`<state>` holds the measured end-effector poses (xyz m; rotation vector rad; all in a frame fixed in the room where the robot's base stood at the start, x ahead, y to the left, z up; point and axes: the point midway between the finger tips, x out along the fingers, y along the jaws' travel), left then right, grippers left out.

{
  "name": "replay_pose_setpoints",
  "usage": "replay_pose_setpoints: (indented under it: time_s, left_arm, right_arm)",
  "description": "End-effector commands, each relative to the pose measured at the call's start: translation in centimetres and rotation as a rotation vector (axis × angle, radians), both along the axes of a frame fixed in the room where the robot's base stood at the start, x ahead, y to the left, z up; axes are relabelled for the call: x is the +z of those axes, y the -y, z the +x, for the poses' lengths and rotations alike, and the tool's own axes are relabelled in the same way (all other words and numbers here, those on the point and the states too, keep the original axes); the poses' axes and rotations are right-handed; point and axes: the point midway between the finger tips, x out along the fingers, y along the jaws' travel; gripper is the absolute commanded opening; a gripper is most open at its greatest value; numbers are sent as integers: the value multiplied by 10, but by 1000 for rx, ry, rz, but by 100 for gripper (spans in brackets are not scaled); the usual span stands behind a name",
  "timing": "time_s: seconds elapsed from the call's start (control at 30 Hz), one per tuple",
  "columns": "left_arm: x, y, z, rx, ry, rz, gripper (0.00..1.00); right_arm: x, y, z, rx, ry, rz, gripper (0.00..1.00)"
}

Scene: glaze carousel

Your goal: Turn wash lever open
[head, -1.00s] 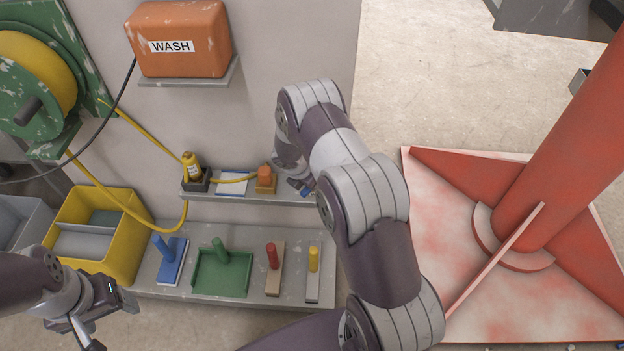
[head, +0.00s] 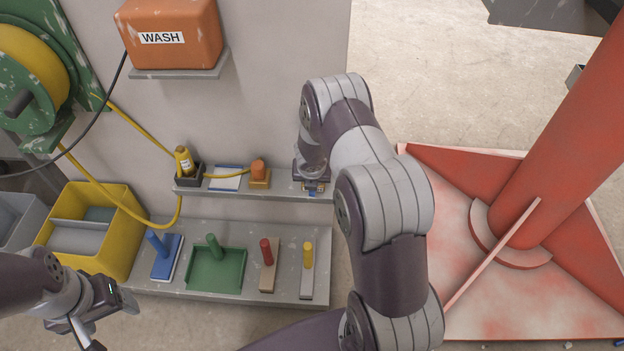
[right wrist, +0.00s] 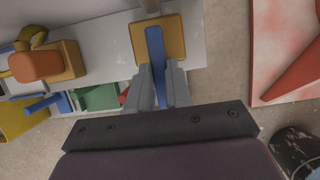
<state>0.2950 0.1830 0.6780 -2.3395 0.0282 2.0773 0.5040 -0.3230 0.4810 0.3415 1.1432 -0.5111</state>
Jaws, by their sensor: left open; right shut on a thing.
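The blue lever (right wrist: 156,52) stands on a tan square plate (right wrist: 174,34) in the right wrist view. My right gripper (right wrist: 158,88) has its two grey fingers closed on either side of the lever's near end. In the head view my right gripper (head: 312,183) is at the right end of the narrow shelf, and its wrist hides most of the lever. The orange box marked WASH (head: 170,36) sits on a bracket higher on the wall. My left gripper (head: 98,318) is open and empty at the lower left, away from the shelf.
Several handled tools stand on the lower shelf (head: 230,288). A yellow hose runs along the wall. A red column (head: 560,150) stands at right.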

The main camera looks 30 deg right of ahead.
Motion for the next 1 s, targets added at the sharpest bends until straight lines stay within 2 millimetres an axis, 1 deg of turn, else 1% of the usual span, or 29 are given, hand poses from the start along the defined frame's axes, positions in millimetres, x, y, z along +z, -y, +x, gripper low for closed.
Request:
replay_pose_setpoints:
  time_s: [0.47, 0.5, 0.57, 0.6, 0.87, 0.93, 1.0]
  left_arm:
    - [-1, 0, 0, 0, 0, 0, 72]
    - [-1, 0, 0, 0, 0, 0, 72]
    - [-1, 0, 0, 0, 0, 0, 72]
    - [-1, 0, 0, 0, 0, 0, 72]
    - [0, 0, 0, 0, 0, 0, 72]
    - [4, 0, 0, 0, 0, 0, 72]
    - [10, 0, 0, 0, 0, 0, 72]
  right_arm:
    - [-1, 0, 0, 17, -1, 0, 0]
    - [-1, 0, 0, 17, -1, 0, 22]
    - [-1, 0, 0, 16, -1, 0, 42]
    - [0, 0, 0, 16, -1, 0, 45]
    - [1, 0, 0, 14, 0, 0, 45]
    - [9, -1, -2, 14, 1, 0, 45]
    - [23, -3, -6, 14, 2, -1, 45]
